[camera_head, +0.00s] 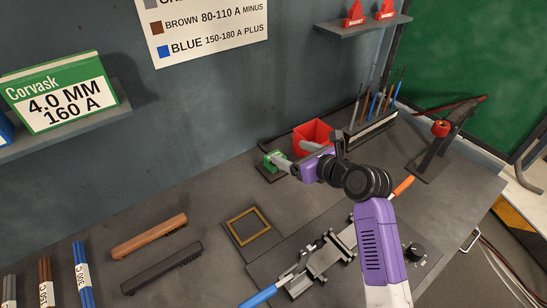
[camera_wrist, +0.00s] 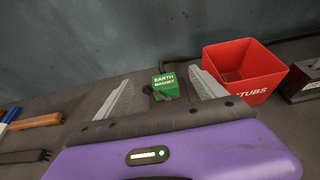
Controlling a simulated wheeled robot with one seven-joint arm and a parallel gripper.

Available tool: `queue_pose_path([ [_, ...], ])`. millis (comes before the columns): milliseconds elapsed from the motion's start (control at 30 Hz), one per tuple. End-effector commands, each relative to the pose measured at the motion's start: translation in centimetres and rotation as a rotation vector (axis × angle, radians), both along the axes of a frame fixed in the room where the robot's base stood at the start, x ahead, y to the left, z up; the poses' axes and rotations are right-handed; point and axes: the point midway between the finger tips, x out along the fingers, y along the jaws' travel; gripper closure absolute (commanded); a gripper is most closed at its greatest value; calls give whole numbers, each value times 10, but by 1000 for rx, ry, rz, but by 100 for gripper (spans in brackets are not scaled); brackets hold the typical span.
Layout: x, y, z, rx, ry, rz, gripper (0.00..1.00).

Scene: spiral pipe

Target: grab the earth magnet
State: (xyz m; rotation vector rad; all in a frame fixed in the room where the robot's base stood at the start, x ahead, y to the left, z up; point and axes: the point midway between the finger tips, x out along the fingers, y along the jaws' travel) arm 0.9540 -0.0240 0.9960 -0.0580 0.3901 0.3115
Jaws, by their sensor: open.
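The earth magnet is a small green block with a white "EARTH MAGNET" label and a dark part at its front. It sits on the bench near the wall. In the wrist view the earth magnet (camera_wrist: 164,85) stands between and just beyond my gripper's open fingers (camera_wrist: 162,96). In the head view the earth magnet (camera_head: 273,159) is at the end of my purple gripper (camera_head: 284,167), partly hidden by it. The fingers are apart and hold nothing. I cannot tell whether they touch the magnet.
A red stubs bin (camera_wrist: 244,72) stands close to the magnet's right. A rod rack (camera_head: 370,132) is farther right. A clamp fixture (camera_head: 322,258) lies at the front. A brown bar (camera_head: 149,236) and a black bar (camera_head: 162,267) lie left. The wall is close behind.

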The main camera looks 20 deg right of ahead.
Motion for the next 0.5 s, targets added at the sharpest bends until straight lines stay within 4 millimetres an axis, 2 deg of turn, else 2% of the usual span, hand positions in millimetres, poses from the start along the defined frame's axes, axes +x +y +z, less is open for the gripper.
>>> queue_pose_path([
  [100,-2,0,-26,2,7,-1,20],
  [333,-1,0,-70,0,4,0,20],
  [500,16,5,-78,-3,-1,0,20],
])
